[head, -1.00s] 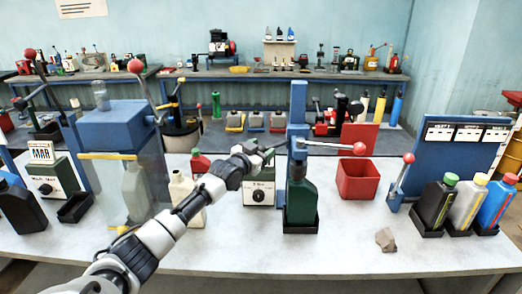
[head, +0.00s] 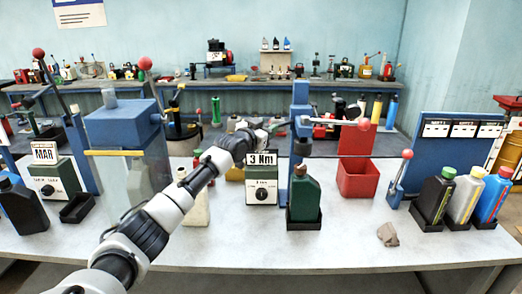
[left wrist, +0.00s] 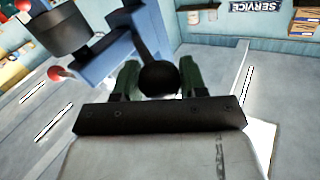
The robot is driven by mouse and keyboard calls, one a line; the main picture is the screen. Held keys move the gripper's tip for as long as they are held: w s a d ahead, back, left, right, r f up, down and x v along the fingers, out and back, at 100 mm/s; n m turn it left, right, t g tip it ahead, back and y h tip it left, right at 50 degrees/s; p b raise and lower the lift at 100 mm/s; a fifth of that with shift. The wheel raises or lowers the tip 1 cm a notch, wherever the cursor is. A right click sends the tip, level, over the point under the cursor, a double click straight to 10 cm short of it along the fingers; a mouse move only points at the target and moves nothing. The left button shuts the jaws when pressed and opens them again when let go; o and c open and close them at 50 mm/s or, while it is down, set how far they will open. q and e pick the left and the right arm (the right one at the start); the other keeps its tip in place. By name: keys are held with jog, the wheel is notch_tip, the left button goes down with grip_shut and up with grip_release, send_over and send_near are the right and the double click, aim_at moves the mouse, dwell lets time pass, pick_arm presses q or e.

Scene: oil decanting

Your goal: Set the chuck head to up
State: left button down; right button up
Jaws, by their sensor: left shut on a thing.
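The chuck head (head: 301,143) is a dark block on a blue column (head: 300,105), with a red-ball lever (head: 363,125) to its right. It stands above the brown cap of a dark green bottle (head: 304,200), with a gap between. In the left wrist view, the chuck head (left wrist: 68,32) is a dark cylinder at upper left. My left gripper (head: 277,127) is at the left of the column. Its green fingers (left wrist: 157,72) are shut on a black ball knob (left wrist: 158,80) at the end of a dark arm. My right gripper is not in view.
A torque unit reading 3 Nm (head: 262,180) stands left of the bottle. A red bin (head: 358,178) and a grey lump (head: 387,234) are to its right. A blue press (head: 124,125) stands at left. The front of the table is mostly clear.

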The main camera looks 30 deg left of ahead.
pick_arm(q)
notch_tip(320, 180, up, 5)
jog(key=shift+r+p, duration=0.15)
jog(key=shift+p, duration=0.4)
jog(key=shift+r, duration=0.25)
jog(key=shift+a, duration=0.1)
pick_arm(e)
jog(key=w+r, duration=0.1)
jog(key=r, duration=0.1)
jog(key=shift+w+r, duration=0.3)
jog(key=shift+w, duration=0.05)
pick_arm(q)
jog(key=c, duration=1)
grip_release()
jog(key=shift+c, duration=0.2)
jog(key=o, duration=0.4)
jog(key=shift+f, duration=0.2)
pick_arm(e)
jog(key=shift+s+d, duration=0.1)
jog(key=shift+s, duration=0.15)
pick_arm(q)
jog(key=shift+f, duration=0.1)
